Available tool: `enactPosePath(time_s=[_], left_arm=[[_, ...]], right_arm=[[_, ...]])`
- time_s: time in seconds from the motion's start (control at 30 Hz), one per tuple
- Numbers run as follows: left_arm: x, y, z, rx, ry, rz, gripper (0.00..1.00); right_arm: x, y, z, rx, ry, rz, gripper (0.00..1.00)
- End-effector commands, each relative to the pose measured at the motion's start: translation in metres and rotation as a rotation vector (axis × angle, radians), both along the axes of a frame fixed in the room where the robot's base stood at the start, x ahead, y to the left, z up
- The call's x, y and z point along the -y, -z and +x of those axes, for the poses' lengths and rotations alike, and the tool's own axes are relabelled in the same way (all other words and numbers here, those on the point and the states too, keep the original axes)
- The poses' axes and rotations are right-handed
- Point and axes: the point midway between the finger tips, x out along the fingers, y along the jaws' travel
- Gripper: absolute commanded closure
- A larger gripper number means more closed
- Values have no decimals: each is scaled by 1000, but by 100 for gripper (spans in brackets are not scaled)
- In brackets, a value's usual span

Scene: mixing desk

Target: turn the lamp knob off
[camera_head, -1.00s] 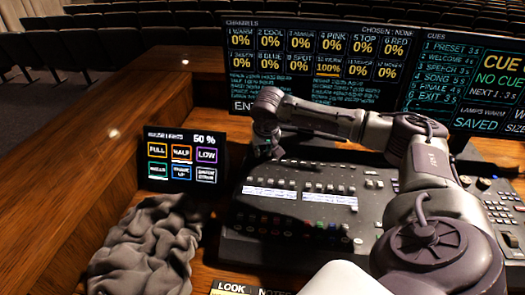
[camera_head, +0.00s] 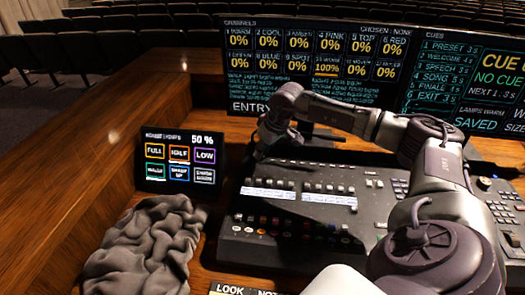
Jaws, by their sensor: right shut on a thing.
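My right arm comes in from the right, over the black mixing desk (camera_head: 285,222). Its gripper (camera_head: 262,152) points down at the desk's back left corner. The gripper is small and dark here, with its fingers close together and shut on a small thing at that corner. The lamp knob cannot be made out apart from the dark fingers; it is hidden at the fingertips. A thin dark stem (camera_head: 322,136) runs behind my wrist. My left gripper is not in view.
A house lights panel (camera_head: 180,163) reading 50 % stands left of the desk. A crumpled grey cloth (camera_head: 145,248) lies in front of it. A wide channel screen (camera_head: 300,60) and a cue screen (camera_head: 468,75) stand behind. A wooden ledge (camera_head: 80,150) borders the left.

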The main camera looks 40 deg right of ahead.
Motion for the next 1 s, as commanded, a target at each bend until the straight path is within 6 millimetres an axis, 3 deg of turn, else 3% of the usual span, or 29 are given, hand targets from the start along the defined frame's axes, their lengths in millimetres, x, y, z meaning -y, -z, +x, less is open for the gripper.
enactPosePath(time_s=[0.5, 0.53, 0.67, 1.0], left_arm=[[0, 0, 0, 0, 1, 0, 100], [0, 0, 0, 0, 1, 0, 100], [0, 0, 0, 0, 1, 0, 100], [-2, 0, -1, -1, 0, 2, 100]], right_arm=[[1, -1, 0, 1, -17, -1, 100], [1, -1, 0, 1, -17, -1, 73], [1, -1, 0, 1, -17, -1, 53], [1, -3, -1, 1, -16, -1, 53]])
